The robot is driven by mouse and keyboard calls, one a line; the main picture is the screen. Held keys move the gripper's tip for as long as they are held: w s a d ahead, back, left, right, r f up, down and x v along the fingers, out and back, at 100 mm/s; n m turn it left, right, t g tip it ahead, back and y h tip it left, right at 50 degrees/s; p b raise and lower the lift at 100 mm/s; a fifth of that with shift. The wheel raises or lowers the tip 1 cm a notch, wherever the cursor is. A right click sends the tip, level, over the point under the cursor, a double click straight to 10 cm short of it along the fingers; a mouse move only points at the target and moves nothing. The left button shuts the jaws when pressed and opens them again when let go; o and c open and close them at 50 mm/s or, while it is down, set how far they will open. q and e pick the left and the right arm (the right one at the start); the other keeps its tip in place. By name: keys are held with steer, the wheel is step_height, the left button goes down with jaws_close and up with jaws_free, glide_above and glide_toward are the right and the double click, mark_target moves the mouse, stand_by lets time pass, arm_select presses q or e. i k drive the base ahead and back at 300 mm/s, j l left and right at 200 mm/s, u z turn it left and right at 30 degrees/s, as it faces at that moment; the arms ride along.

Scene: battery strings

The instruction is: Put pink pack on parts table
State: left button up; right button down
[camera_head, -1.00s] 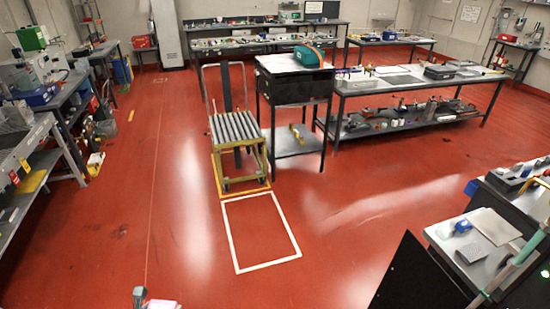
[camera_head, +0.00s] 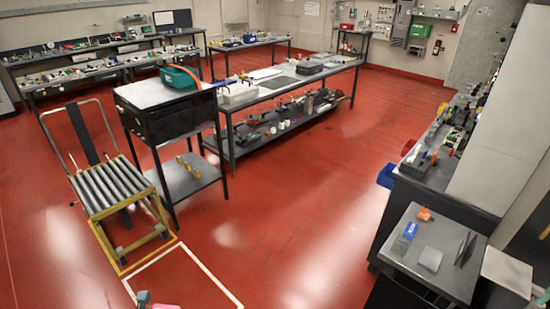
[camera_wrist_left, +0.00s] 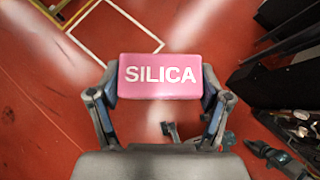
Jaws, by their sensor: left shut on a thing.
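The pink pack (camera_wrist_left: 160,76), a block marked SILICA in white, is between the two fingers of my left gripper (camera_wrist_left: 160,88) in the left wrist view. The gripper is shut on it and holds it above the red floor. In the head view only a bit of the pink pack (camera_head: 166,306) and a fingertip of my left gripper (camera_head: 143,298) show at the bottom edge. No table is labelled as the parts table. A small grey table (camera_head: 455,284) at the lower right carries a blue item, an orange item and flat grey pieces. My right gripper is not seen.
A roller cart (camera_head: 110,188) stands at the left, behind a white floor outline (camera_head: 205,268). Beside it is a tall black-sided table (camera_head: 170,118) with a green bin (camera_head: 181,77). A long workbench (camera_head: 290,84) is behind. The red floor in the middle is clear.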

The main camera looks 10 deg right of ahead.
mark_target(442, 242)
steer(key=i+z, duration=0.15)
steer(key=z, duration=0.25)
steer(key=i+z, duration=0.1)
steer(key=z, duration=0.3)
steer(key=i+j+z, duration=0.1)
steer(key=z, duration=0.3)
steer(key=i+j+z, duration=0.15)
steer(key=z, duration=0.25)
steer(key=j+z, duration=0.15)
steer(key=z, duration=0.3)
steer(key=i+j+z, duration=0.25)
steer(key=z, duration=0.2)
steer(key=i+j+z, duration=0.25)
steer(key=z, duration=0.25)
steer(key=i+j+z, duration=0.1)
steer(key=j+z, duration=0.35)
